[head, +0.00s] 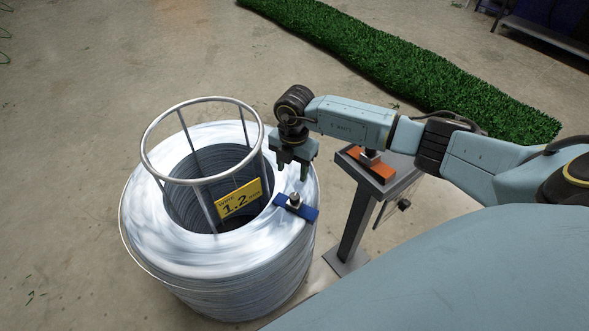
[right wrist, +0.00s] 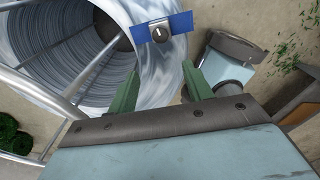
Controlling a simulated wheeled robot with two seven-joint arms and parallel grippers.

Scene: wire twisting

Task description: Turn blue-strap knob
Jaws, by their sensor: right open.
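The blue strap (head: 296,208) lies over the rim of a large wire coil (head: 160,255), with a small metal knob (head: 294,198) on it. In the right wrist view the blue strap (right wrist: 178,24) and knob (right wrist: 161,32) are ahead of the fingers. My right gripper (head: 293,172) hangs above the coil's right edge, just behind the knob in the head view. Its green fingers (right wrist: 159,90) are apart with nothing between them, and they do not touch the knob. My left gripper is not in view.
A metal ring frame (head: 202,101) rises from the coil's centre, with a yellow "1.2" tag (head: 240,199). A stand (head: 356,220) with an orange strap (head: 370,164) is right of the coil. Green turf (head: 400,70) lies behind.

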